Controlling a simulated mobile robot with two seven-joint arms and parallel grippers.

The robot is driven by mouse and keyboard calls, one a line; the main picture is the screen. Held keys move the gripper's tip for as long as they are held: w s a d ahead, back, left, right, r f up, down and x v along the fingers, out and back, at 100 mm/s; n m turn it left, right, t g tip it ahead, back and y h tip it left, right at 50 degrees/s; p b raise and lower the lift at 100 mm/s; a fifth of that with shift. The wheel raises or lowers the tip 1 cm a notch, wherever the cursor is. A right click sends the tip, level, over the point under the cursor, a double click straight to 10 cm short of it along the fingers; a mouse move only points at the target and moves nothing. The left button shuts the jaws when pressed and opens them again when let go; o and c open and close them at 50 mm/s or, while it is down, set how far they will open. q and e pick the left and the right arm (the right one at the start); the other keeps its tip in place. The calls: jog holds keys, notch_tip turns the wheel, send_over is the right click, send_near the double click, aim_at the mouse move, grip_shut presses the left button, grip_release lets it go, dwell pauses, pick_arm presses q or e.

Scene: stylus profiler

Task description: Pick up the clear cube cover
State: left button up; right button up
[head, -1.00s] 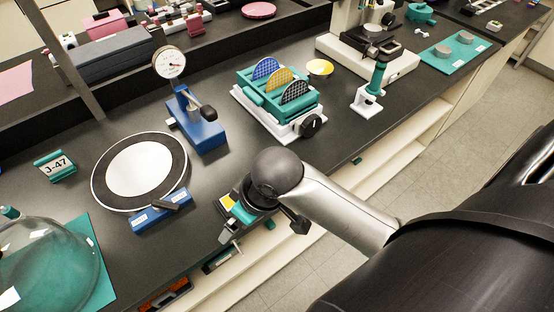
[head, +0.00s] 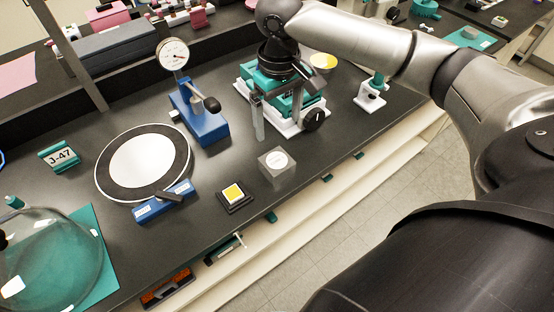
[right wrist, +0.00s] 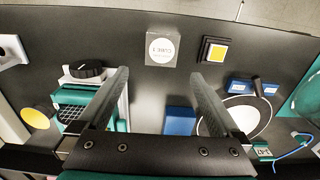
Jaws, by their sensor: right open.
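The clear cube cover (head: 277,168) stands on the black bench near its front edge, with a round white label on top. In the right wrist view the cover (right wrist: 162,46) sits beyond the fingertips, roughly centred between them. My right gripper (head: 278,112) is open and empty, pointing down above the bench behind the cover, in front of the wafer rack. Its two fingers (right wrist: 160,78) show wide apart in the right wrist view, with nothing between them. The gripper is apart from the cover. My left gripper is not in view.
A black block with a yellow square (head: 234,195) lies left of the cover. The teal wafer rack (head: 318,105) is partly hidden by my right gripper. A blue dial gauge stand (head: 203,125), a round black-rimmed plate (head: 122,142) and a glass dome (head: 45,262) stand further left.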

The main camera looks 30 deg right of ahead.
aim_at(277, 160)
jog(key=f+b, duration=0.2)
jog(key=f, duration=1.3)
jog(key=shift+a, duration=0.2)
jog(key=c, duration=1.1)
notch_tip(277, 160, up, 20)
jog(key=p, duration=0.2)
jog(key=shift+p, duration=0.4)
